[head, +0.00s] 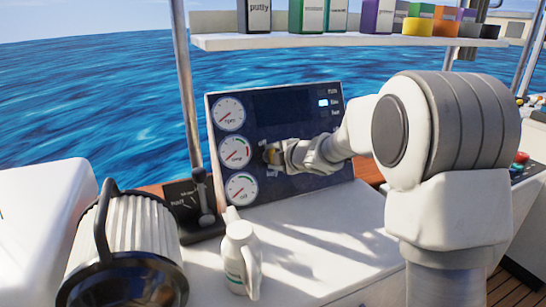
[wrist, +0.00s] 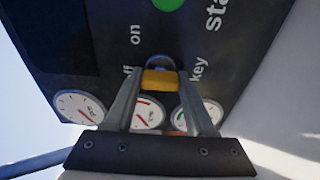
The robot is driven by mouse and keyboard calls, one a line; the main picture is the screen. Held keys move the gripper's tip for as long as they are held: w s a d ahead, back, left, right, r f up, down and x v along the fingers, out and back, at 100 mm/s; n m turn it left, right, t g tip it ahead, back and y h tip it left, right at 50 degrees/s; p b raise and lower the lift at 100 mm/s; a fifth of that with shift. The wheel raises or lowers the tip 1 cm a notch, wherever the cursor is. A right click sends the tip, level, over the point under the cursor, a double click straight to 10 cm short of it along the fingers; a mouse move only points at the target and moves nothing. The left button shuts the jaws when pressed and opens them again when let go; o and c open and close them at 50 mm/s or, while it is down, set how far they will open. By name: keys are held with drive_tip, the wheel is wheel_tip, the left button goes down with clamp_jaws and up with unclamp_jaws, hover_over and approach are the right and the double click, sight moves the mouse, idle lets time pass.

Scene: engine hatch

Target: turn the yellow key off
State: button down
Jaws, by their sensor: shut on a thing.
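The yellow key (wrist: 160,80) sits on the dark instrument panel, beside the printed words "on", "key" and a partly hidden "off". Its yellow grip lies sideways in the wrist view, between my two fingers. My gripper (wrist: 161,77) is shut on it, one finger at each end. In the head view my gripper (head: 271,154) reaches the lower middle of the panel (head: 285,108) from the right and mostly hides the key. I cannot tell which mark the key points to.
Gauges (head: 236,151) line the panel's left side. A lit switch (head: 323,103) is at its upper right, and a green button (wrist: 168,3) shows in the wrist view. A white bottle (head: 238,257), a lever (head: 203,195) and a ribbed lamp (head: 130,240) stand in front. A shelf (head: 330,40) runs above.

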idle(0.5)
drive_tip(key=shift+c, duration=1.2)
unclamp_jaws()
drive_tip(key=p+v, duration=0.4)
drive_tip(key=v, duration=1.3)
drive_tip(key=shift+s+r+p, duration=0.15)
drive_tip(key=shift+p, duration=0.15)
